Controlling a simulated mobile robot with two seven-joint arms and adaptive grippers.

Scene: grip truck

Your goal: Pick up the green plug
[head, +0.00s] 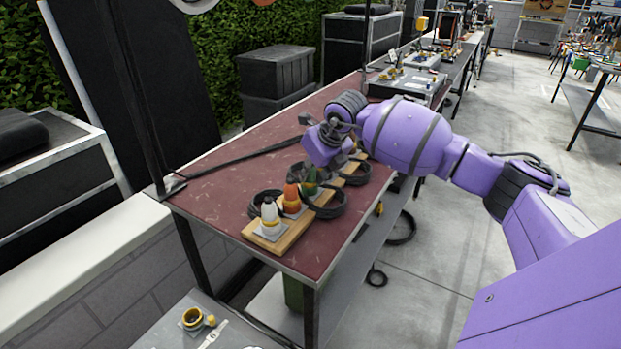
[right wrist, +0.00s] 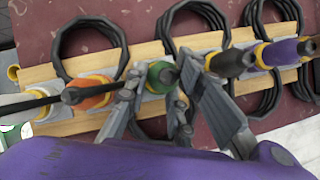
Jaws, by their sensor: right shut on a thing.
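The green plug (head: 310,178) stands in a wooden board (head: 292,233) on the red-topped table, and it also shows in the right wrist view (right wrist: 160,74). My right gripper (head: 314,167) reaches down over it from above. In the right wrist view my right gripper's fingers (right wrist: 160,70) are on either side of the green plug and shut on it. The plug still appears to be at its place in the row. Its lower part is partly hidden by cables and fingers. My left gripper is not in view.
An orange plug (right wrist: 90,93) and a white plug (head: 269,211) stand left of the green one. A black plug (right wrist: 229,63) and a purple plug (right wrist: 284,52) stand to its right. Coiled black cables (right wrist: 88,40) lie around the board. The red tabletop (head: 225,190) is mostly clear on the left.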

